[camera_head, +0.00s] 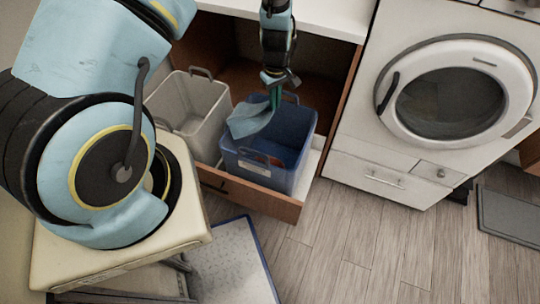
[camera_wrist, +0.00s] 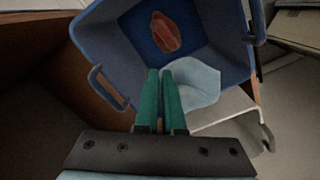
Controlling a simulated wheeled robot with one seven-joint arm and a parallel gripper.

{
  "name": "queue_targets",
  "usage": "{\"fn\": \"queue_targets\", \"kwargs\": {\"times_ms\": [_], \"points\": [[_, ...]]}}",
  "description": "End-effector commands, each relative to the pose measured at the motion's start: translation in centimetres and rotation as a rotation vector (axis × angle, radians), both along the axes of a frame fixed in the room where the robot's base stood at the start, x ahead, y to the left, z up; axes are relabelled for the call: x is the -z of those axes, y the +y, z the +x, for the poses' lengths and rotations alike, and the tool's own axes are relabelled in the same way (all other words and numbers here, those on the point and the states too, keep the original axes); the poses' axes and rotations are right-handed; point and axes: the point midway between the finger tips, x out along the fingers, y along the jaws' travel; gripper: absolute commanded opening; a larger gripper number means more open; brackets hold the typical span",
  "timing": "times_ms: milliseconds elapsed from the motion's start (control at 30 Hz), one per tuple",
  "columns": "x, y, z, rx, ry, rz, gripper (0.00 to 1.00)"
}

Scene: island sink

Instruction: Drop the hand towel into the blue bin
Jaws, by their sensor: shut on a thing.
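The hand towel (camera_head: 250,119) is light blue and hangs from my gripper (camera_head: 275,92). In the wrist view the towel (camera_wrist: 196,84) shows just past the green fingertips (camera_wrist: 160,72), which are close together on it. The blue bin (camera_head: 264,170) stands in a pulled-out drawer. The towel is over the bin's left side, at about rim height; in the head view I cannot tell whether it touches the rim. In the wrist view the open bin (camera_wrist: 112,50) lies below the gripper, with a reddish item (camera_wrist: 165,33) on its floor.
A whitish-grey bin (camera_head: 187,104) stands left of the blue bin in the same wooden drawer (camera_head: 250,195). A white washing machine (camera_head: 445,100) is to the right. A white counter (camera_head: 310,15) overhangs behind my gripper. A blue-edged grey mat or panel (camera_head: 232,265) is in front.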

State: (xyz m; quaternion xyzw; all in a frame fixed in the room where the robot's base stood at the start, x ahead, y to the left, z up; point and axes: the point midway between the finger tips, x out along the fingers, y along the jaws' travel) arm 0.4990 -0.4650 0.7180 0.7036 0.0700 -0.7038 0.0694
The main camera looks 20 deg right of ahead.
Motion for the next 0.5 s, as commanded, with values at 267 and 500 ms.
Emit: {"fn": "queue_targets", "kwargs": {"times_ms": [267,500], "points": [[0.96,-0.04,0.04,0.000,0.000,-0.001,0.00],[0.94,-0.02,0.03,0.000,0.000,-0.001,0.19]]}}
